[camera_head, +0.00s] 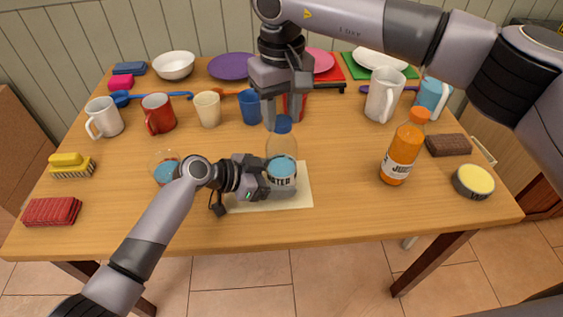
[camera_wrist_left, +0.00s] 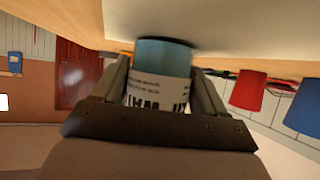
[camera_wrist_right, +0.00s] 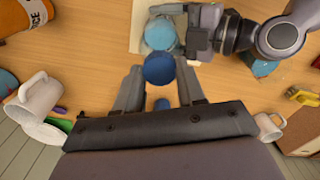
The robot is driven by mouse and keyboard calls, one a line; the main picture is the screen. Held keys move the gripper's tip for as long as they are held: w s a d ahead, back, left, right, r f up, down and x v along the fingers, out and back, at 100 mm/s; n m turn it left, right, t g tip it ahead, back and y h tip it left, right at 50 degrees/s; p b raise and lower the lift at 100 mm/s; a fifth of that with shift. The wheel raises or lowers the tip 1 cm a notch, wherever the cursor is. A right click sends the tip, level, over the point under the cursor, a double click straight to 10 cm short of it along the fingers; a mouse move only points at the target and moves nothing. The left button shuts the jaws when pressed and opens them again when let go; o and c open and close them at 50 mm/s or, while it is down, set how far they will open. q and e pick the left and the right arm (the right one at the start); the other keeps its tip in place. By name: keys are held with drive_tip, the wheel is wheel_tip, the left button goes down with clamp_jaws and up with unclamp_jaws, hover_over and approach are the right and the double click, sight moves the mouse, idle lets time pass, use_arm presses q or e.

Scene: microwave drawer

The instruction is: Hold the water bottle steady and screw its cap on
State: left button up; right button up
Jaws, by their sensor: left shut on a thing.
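The clear water bottle (camera_head: 281,160) stands upright, blue water behind its label. My left gripper (camera_head: 265,177) is shut on its lower body from the left; the left wrist view shows the bottle (camera_wrist_left: 160,75) between both fingers. The blue cap (camera_head: 282,124) is at the bottle's top; I cannot tell whether it sits on the neck or just above. My right gripper (camera_head: 282,115) points down from above, one finger on each side of the cap. In the right wrist view the cap (camera_wrist_right: 159,69) lies between the fingertips; I cannot tell whether they touch it.
A cream mat (camera_head: 300,200) lies under the bottle. The orange juice bottle (camera_head: 403,150) stands to the right, a glass of blue liquid (camera_head: 165,172) to the left. Behind are a blue cup (camera_head: 250,106) and a red cup (camera_head: 302,104) near my right gripper.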

drive_tip(key=m, duration=0.3)
drive_tip(key=shift+m, duration=0.4)
drive_tip(key=m, duration=1)
drive_tip(key=o, duration=1.1)
drive_tip(key=shift+c, duration=0.2)
drive_tip(key=shift+r, duration=0.1)
drive_tip(key=shift+r, duration=2.4)
